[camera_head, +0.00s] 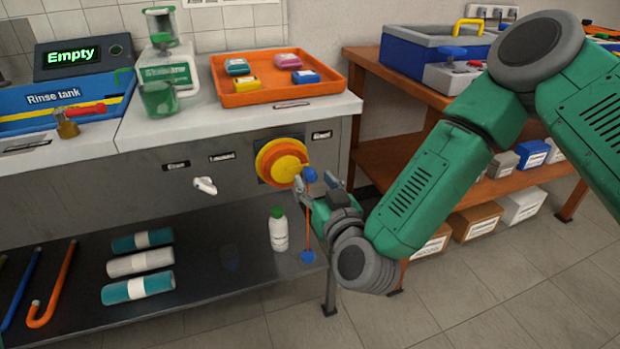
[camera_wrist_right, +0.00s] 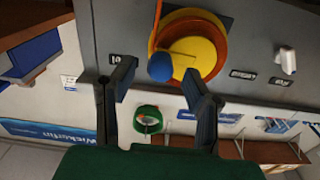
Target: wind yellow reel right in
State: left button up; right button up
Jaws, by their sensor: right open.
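The yellow reel (camera_head: 277,162), with an orange rim, is mounted on the grey front panel of the bench; it also shows in the right wrist view (camera_wrist_right: 193,48). A blue ball (camera_head: 310,174) sits at its right edge, and an orange cord (camera_head: 307,225) hangs down to a lower blue ball (camera_head: 307,257). My right gripper (camera_head: 315,187) is open just in front of the reel's right side. In the right wrist view, a blue ball (camera_wrist_right: 160,67) appears between the open fingertips (camera_wrist_right: 160,80); contact cannot be told. My left gripper is out of view.
A white lever (camera_head: 204,185) sticks out of the panel left of the reel. An orange tray (camera_head: 270,98) with several small packs lies on the bench top. A white bottle (camera_head: 278,232) stands on the lower shelf. A wooden shelf unit (camera_head: 400,90) is at right.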

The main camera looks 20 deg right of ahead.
aim_at(287, 171)
jog(key=shift+w+a, duration=0.1)
jog(key=shift+w, duration=1.3)
grip_shut()
